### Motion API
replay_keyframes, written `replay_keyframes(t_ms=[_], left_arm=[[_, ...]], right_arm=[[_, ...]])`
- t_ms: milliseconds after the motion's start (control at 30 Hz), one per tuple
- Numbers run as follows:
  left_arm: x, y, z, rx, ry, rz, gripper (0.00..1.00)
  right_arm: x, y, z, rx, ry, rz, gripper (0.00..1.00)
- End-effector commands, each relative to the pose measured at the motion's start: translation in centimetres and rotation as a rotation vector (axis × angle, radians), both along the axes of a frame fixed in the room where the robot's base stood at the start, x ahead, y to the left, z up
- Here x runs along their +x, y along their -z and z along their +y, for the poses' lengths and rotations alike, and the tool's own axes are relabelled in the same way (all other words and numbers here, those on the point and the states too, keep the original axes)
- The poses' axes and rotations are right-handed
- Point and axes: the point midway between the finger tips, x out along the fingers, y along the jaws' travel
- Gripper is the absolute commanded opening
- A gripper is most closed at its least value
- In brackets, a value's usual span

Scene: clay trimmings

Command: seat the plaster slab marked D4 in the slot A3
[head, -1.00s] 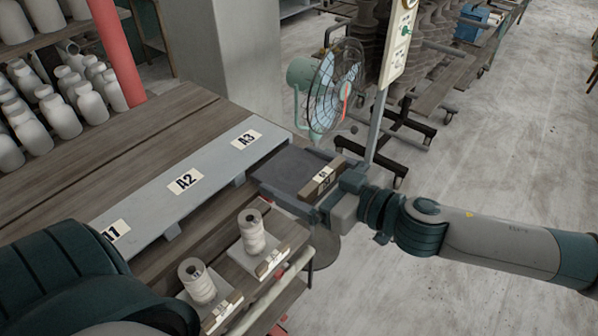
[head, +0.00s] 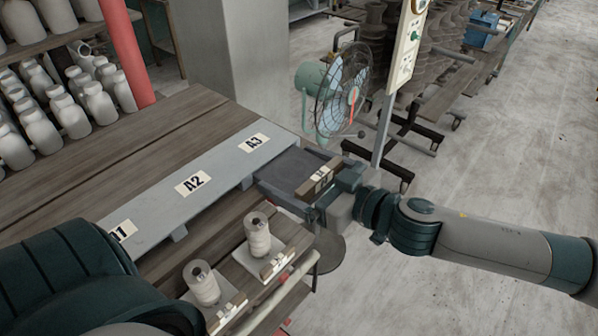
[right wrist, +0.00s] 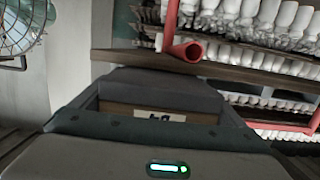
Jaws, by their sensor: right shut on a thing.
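The plaster slab (head: 292,172) is a flat dark grey plate with a brown front block bearing a white label (head: 321,178). The label also shows, upside down and partly hidden, in the right wrist view (right wrist: 160,115). My right gripper (head: 343,184) is shut on the block and holds the slab roughly level from the right. Slot A3 is the opening under the grey board (head: 222,169), below the A3 label (head: 254,143). The slab's far edge is at the board's front edge by A3; I cannot tell whether it is under it. My left gripper is out of view.
A fan (head: 340,98) and a post with a control panel (head: 408,45) stand just beyond the slab. Open floor lies right.

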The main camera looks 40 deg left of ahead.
Motion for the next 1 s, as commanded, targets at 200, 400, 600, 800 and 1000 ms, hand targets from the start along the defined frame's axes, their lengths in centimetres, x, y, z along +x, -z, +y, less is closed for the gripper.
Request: replay_keyframes(t_ms=[200,400,600,800,1000], left_arm=[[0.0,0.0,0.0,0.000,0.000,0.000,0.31],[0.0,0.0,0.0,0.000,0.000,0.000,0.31],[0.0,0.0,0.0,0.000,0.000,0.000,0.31],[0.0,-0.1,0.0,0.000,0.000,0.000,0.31],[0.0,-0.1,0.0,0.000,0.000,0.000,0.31]], right_arm=[[0.0,-0.1,0.5,0.001,0.000,0.000,0.55],[0.1,-0.1,0.9,0.001,0.000,-0.001,0.55],[0.1,-0.1,1.3,0.002,0.000,-0.002,0.55],[0.1,-0.1,1.7,0.001,0.000,-0.002,0.55],[0.2,-0.1,1.9,0.001,0.000,-0.001,1.00]])
